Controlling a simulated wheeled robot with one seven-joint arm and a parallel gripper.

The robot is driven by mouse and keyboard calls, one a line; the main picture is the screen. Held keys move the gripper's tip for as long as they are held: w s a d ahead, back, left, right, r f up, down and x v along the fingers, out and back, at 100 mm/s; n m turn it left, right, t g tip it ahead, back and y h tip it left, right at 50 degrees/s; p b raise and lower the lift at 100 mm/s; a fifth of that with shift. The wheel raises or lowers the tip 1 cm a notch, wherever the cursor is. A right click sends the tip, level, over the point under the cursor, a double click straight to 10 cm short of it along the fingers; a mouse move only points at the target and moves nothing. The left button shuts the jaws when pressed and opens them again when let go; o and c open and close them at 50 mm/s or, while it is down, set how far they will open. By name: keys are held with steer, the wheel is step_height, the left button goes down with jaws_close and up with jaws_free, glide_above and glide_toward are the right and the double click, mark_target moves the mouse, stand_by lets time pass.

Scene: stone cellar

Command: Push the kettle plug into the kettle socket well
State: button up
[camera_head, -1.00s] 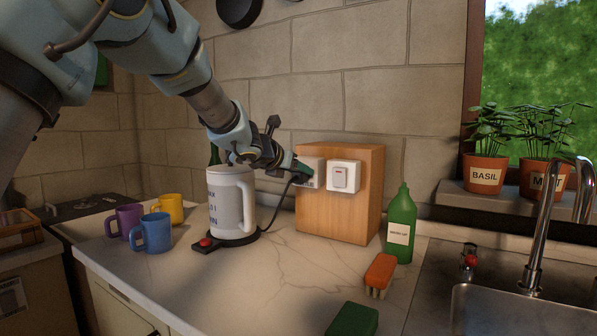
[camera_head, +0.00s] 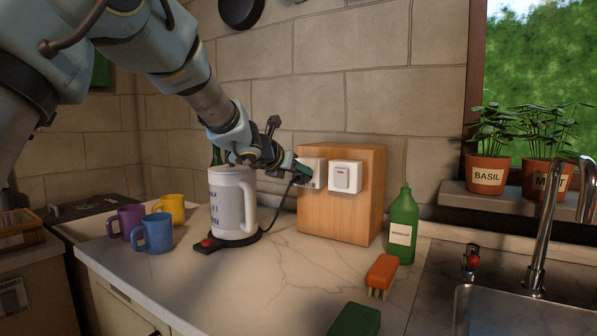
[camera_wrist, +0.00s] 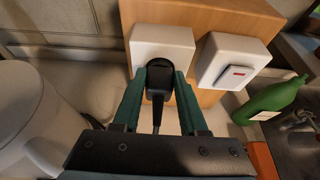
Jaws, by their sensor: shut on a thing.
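The black kettle plug (camera_wrist: 158,78) is gripped between the green fingers of my gripper (camera_wrist: 158,95). Its front end meets the lower part of the white kettle socket (camera_wrist: 162,42) on the wooden block; the plug hides the socket holes, and I cannot tell whether it is fully in. In the head view my gripper (camera_head: 302,170) is at the face of the socket (camera_head: 313,174), partly covering it. The white kettle (camera_head: 233,208) stands on its black base (camera_head: 210,247), and a dark cord (camera_head: 277,208) runs from there up to the plug.
A white switch (camera_head: 345,177) sits right of the socket on the wooden block (camera_head: 340,225). A green bottle (camera_head: 402,222), an orange brush (camera_head: 382,270) and a green block (camera_head: 354,320) are to the right. Several mugs stand left of the kettle. The counter in front of the block is clear.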

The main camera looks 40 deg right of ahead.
steer(key=shift+d, duration=0.3)
stand_by(0.6)
steer(key=o, duration=0.8)
steer(key=shift+w, duration=0.1)
steer(key=b+v, duration=0.1)
steer(key=v, duration=0.9)
steer(key=shift+a+r, duration=0.2)
steer(key=shift+a, duration=0.15)
